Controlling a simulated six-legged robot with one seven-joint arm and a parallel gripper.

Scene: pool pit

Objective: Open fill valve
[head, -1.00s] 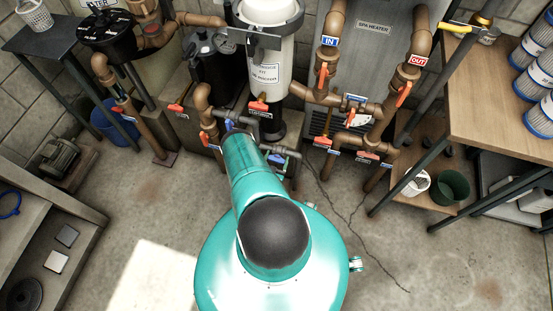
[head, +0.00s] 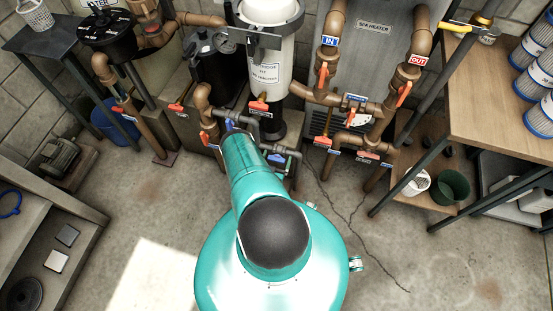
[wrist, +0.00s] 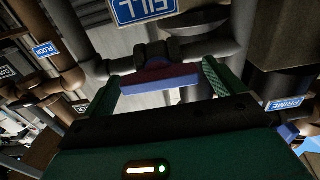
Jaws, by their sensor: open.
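In the wrist view the fill valve's handle (wrist: 160,84), a blue bar with a dark red upper part, lies crosswise under a grey pipe fitting (wrist: 158,54). A blue FILL sign (wrist: 146,9) hangs above it. My gripper (wrist: 161,84) is open, with one green finger on each side of the handle; the handle sits between the fingertips. I cannot tell whether either finger touches it. In the head view my teal arm reaches to the pipes at centre and hides the gripper and most of the valve.
Brown pipes with orange-handled valves (head: 259,106) stand close around the arm's end. A white filter housing (head: 268,60) is behind them, and the spa heater (head: 374,40) is to the right. A wooden bench (head: 490,100) stands far right. The middle floor (head: 150,215) is clear.

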